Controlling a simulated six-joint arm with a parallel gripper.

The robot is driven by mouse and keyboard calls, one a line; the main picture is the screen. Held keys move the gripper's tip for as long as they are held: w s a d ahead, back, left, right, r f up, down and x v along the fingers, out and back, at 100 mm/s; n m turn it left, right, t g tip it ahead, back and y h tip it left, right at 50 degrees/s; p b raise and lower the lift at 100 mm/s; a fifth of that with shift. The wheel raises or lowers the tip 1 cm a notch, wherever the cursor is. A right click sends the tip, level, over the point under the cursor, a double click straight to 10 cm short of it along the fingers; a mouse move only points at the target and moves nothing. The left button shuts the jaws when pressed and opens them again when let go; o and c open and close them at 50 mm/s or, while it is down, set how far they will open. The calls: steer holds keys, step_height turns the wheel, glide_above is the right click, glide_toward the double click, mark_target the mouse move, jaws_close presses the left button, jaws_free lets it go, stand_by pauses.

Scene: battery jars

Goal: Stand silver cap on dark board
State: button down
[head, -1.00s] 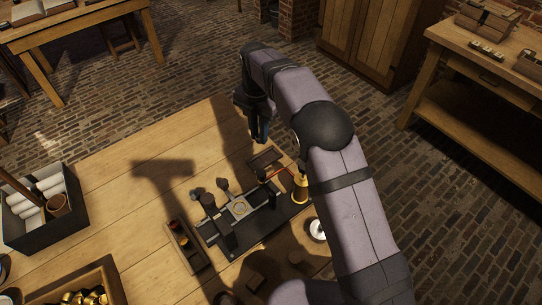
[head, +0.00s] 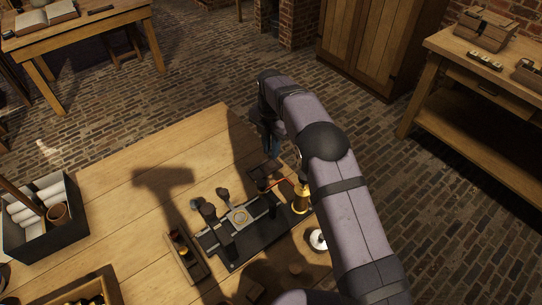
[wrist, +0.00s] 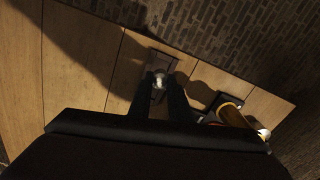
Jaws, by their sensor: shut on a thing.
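A silver cap (wrist: 158,81) shows between the fingertips of my gripper (wrist: 161,88) in the wrist view. My gripper is shut on it. The small dark board (wrist: 161,62) lies near the table's far edge, beneath and just beyond the fingertips. In the head view the dark board (head: 260,171) lies below my gripper (head: 272,150), and the cap cannot be made out there. I cannot tell whether the cap touches the board.
A brass cylinder (head: 301,199) stands to the right of the board, with a red strip beside it. A black apparatus (head: 245,235) and a small wooden tray (head: 185,257) stand nearer. A box of white rolls (head: 46,228) is at the left. Bare tabletop (head: 130,185) lies between.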

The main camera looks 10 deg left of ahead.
steer(key=shift+f+p, duration=0.5)
steer(key=shift+f, duration=1.7)
steer(key=shift+f, duration=0.15)
steer(key=c, duration=1.6)
jaws_free()
steer(key=shift+c, duration=0.2)
step_height(320, 180, up, 12)
steer(key=b, duration=0.2)
steer(key=shift+r, duration=0.2)
